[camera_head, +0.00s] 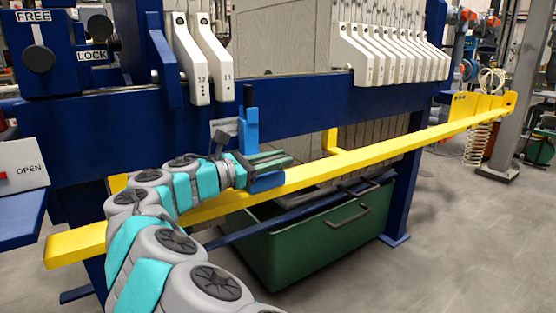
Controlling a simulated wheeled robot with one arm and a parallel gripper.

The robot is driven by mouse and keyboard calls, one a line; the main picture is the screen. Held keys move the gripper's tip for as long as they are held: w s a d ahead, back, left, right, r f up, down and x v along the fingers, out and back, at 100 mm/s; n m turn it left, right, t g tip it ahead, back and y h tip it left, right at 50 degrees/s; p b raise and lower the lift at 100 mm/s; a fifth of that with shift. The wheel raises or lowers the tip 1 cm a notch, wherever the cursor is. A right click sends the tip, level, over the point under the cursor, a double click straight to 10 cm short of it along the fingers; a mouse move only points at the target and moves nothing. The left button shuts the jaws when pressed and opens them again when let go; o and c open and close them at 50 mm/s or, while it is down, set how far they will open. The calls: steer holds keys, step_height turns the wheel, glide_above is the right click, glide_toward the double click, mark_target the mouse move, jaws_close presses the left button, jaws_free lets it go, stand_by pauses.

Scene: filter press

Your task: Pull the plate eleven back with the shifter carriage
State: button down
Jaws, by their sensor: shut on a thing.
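The white handle of plate eleven (220,82), marked 11, hangs over the blue side beam at the left, close beside the handle of plate twelve (193,82). The light-blue shifter carriage (249,130) stands upright at the beam's face, just right of the plate eleven handle and below its top. I cannot tell whether they touch. My gripper (266,165) is at the carriage's lower part, in front of the beam, and is shut on it. The exact grip is partly hidden by the gripper itself.
Several more white plate handles (385,52) stand packed at the right, with a wide gap to plate eleven. A long yellow rail (390,142) runs in front of the beam, near my arm. A green bin (305,240) stands below.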

steer(key=shift+s+d+f, duration=0.1)
steer(key=shift+d+f, duration=0.15)
steer(key=shift+d, duration=0.05)
steer(key=shift+s+a+r+p, duration=0.25)
steer(key=shift+s+a+p, duration=0.25)
steer(key=shift+a+p, duration=0.4)
steer(key=shift+s+a+f+g+p, duration=0.1)
steer(key=shift+s+a+g+p, duration=0.1)
steer(key=shift+g+p, duration=0.15)
steer(key=shift+s+f, duration=0.1)
steer(key=c, duration=0.8)
jaws_free()
steer(key=shift+o, duration=0.2)
steer(key=shift+a, duration=0.1)
steer(key=shift+s+a, duration=0.3)
steer(key=shift+a, duration=0.3)
steer(key=v, duration=0.6)
steer(key=shift+s, duration=0.2)
